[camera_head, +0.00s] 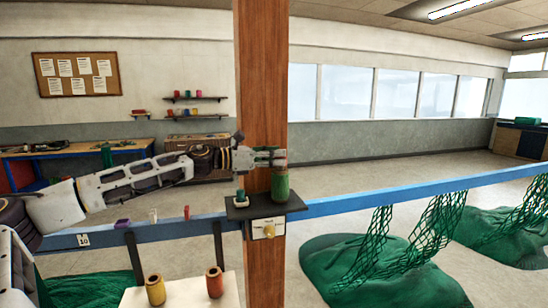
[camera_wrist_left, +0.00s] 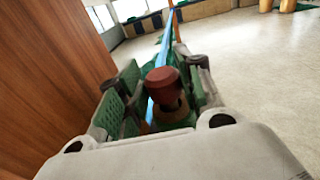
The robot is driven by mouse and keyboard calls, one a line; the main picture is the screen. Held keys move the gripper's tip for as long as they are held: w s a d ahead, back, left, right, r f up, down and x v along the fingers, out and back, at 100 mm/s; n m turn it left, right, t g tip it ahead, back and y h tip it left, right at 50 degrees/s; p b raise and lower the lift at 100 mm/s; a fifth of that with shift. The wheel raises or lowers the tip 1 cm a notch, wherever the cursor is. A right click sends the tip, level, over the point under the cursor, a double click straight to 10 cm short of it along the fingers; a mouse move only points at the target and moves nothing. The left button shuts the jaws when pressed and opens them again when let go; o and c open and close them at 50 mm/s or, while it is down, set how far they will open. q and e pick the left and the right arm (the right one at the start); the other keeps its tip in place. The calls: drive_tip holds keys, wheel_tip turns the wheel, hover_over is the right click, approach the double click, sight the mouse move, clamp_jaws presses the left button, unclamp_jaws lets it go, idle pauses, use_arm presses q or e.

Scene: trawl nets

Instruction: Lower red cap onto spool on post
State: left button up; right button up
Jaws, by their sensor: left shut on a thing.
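A wooden post (camera_head: 262,85) stands in the middle of the head view, with a small dark shelf (camera_head: 248,212) on it. A green spool (camera_head: 280,188) with a tan top stands upright on that shelf. My left gripper (camera_head: 270,157) reaches in from the left across the post and is shut on the red cap (camera_wrist_left: 162,82), right above the spool. In the head view the fingers hide most of the cap. In the left wrist view the cap sits between the green finger pads, with a tan round part below it. I cannot tell whether cap and spool touch. My right gripper is out of view.
A small green-and-white piece (camera_head: 241,199) stands on the shelf, left of the spool. A blue rail (camera_head: 420,190) runs behind, hung with green nets (camera_head: 360,270). A yellow spool (camera_head: 155,290) and an orange-red spool (camera_head: 215,282) stand on a white surface in front.

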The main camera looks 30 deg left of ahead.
use_arm(q)
drive_tip(key=shift+f+b, duration=0.6)
drive_tip(key=shift+f, duration=0.05)
idle(0.6)
drive_tip(key=o, duration=1)
drive_tip(key=shift+c, duration=0.2)
drive_tip(key=shift+r, duration=0.1)
wheel_tip(320, 180, up, 10)
idle(0.5)
idle(0.6)
